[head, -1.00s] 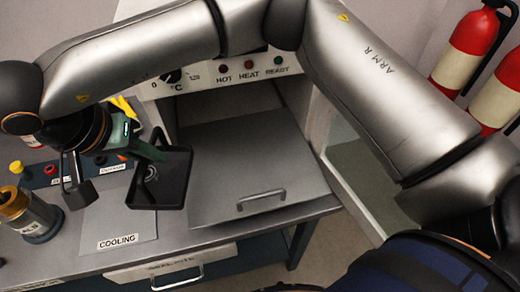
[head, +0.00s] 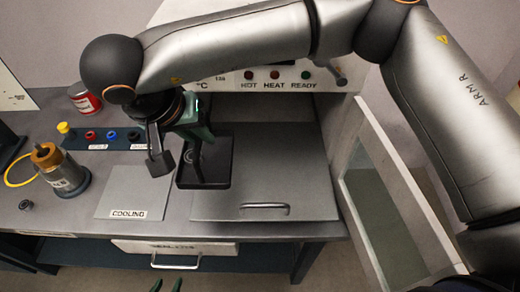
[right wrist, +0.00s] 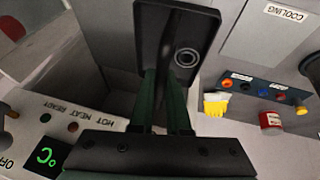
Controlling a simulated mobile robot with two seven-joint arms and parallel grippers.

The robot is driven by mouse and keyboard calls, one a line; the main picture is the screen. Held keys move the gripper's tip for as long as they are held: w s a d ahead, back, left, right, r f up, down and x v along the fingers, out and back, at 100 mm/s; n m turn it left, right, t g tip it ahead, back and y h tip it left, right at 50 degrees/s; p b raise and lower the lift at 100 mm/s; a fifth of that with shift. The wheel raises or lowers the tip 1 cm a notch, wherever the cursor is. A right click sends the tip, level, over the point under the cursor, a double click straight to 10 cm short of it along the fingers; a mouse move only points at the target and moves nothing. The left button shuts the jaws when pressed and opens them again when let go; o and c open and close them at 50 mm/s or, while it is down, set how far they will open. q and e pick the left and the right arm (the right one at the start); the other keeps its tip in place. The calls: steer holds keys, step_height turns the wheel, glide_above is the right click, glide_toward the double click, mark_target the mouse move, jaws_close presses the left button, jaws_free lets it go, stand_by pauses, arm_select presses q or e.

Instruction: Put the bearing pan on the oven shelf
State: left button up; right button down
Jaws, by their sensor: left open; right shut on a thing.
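The bearing pan (head: 218,160) is a black square tray, held level in the head view over the left edge of the oven shelf (head: 275,165). A ring-shaped bearing lies in it, clearest in the right wrist view (right wrist: 186,57). My right gripper (head: 200,135) is shut on the pan, its green fingers also showing in the right wrist view (right wrist: 162,95). The grey shelf has a handle at its front and is otherwise bare. My left gripper (head: 167,285) shows only two green fingertips, apart and empty, at the bottom edge.
The oven door (head: 385,200) stands open at the right. The cooling plate (head: 130,205) is bare, left of the shelf. A brass-topped cylinder (head: 66,178), a red can (head: 84,98) and a strip of coloured knobs (head: 100,137) stand further left.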

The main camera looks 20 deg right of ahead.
steer(key=p, duration=0.1)
glide_above(231, 145)
step_height(231, 145, down, 2)
steer(key=shift+f, duration=0.25)
steer(key=x, duration=0.3)
steer(key=d+p+x, duration=0.1)
steer(key=x, duration=0.3)
steer(key=d+x, duration=0.1)
steer(key=x, duration=0.2)
steer(key=shift+s+d, duration=0.1)
steer(key=shift+d, duration=0.05)
steer(key=shift+f, duration=0.25)
steer(key=shift+f, duration=0.15)
steer(key=c, duration=0.9)
jaws_free()
